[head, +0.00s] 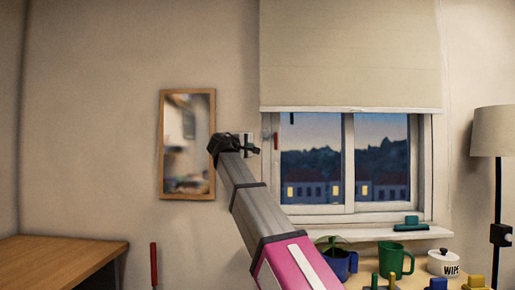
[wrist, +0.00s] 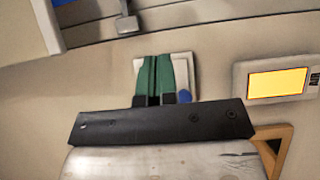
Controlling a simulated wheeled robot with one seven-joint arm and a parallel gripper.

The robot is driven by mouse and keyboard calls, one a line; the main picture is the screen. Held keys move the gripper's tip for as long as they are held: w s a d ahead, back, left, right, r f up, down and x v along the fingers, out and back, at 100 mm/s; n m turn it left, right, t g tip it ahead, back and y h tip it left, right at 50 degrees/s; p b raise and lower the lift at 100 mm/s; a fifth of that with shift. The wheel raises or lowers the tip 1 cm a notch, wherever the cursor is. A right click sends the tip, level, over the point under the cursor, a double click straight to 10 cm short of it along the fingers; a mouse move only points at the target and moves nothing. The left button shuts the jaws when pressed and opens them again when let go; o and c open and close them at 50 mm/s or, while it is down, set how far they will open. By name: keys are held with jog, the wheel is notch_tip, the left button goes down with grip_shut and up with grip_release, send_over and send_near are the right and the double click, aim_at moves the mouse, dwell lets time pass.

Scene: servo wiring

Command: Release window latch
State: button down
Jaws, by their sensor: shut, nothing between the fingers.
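The window (head: 347,165) is on the wall at the right of the head view. A small red piece (head: 276,141) sits on its left frame; I cannot tell whether it is the latch. In the wrist view a grey metal lever (wrist: 127,23) sits by the window frame (wrist: 40,25) at the upper left and may be the latch. My gripper (head: 256,150) is left of the window, apart from the red piece. Its green fingers (wrist: 153,75) are shut and empty. They overlap a pale wall plate (wrist: 190,75) with a blue spot, partly hidden; contact is unclear.
A framed mirror (head: 187,144) hangs left of my gripper. A wall unit (wrist: 277,82) with a yellow screen is right in the wrist view. A blind (head: 350,55) covers the window top. A plant, a green mug (head: 392,260) and a lamp (head: 495,130) stand right.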

aim_at(276, 141)
jog(key=x, duration=0.9)
jog(key=shift+w, duration=0.2)
jog(key=shift+w+d, duration=0.15)
jog(key=shift+d, duration=1.75)
jog(key=shift+d+f+n+t, duration=0.2)
jog(key=shift+d+n+t, duration=0.1)
jog(key=shift+n, duration=0.3)
jog(key=shift+d+r+n+t+y, duration=0.65)
jog(key=shift+d+n+t, duration=0.75)
jog(key=shift+n, duration=1.3)
jog(key=shift+d+r+n+t+y, duration=0.45)
jog(key=shift+d+n+t+y, duration=0.65)
jog(key=shift+n, duration=1.6)
jog(key=shift+d+r+n+t+y, duration=0.55)
jog(key=shift+d+n+t, duration=1.05)
jog(key=shift+n, duration=1.1)
jog(key=shift+d+r, duration=0.1)
jog(key=shift+r, duration=0.05)
